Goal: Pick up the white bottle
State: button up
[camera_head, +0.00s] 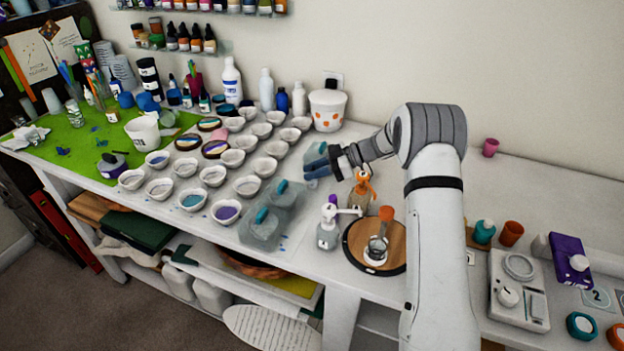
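Several white bottles stand along the wall at the back of the table. The tallest is a white bottle with a blue label (232,82). To its right stand a slimmer plain white bottle (267,91) and another pale bottle (299,99). I cannot tell which one the task names. My gripper (311,168) reaches left over the table, in front of and below these bottles in the picture, apart from them. I see nothing clearly held.
Rows of small white bowls (213,175) fill the table left of my gripper. A white dotted bucket (327,110) stands near the back bottles. A clear pump bottle (327,236) and a round wooden board (358,252) are in front. The table right of my arm is partly clear.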

grip_shut()
jog(key=shift+s, duration=0.1)
notch_tip(320, 180, up, 9)
jog(key=shift+f+b, duration=0.15)
jog(key=shift+b, duration=0.75)
jog(key=shift+r, duration=0.65)
notch_tip(320, 180, up, 5)
jog(key=shift+f, duration=0.1)
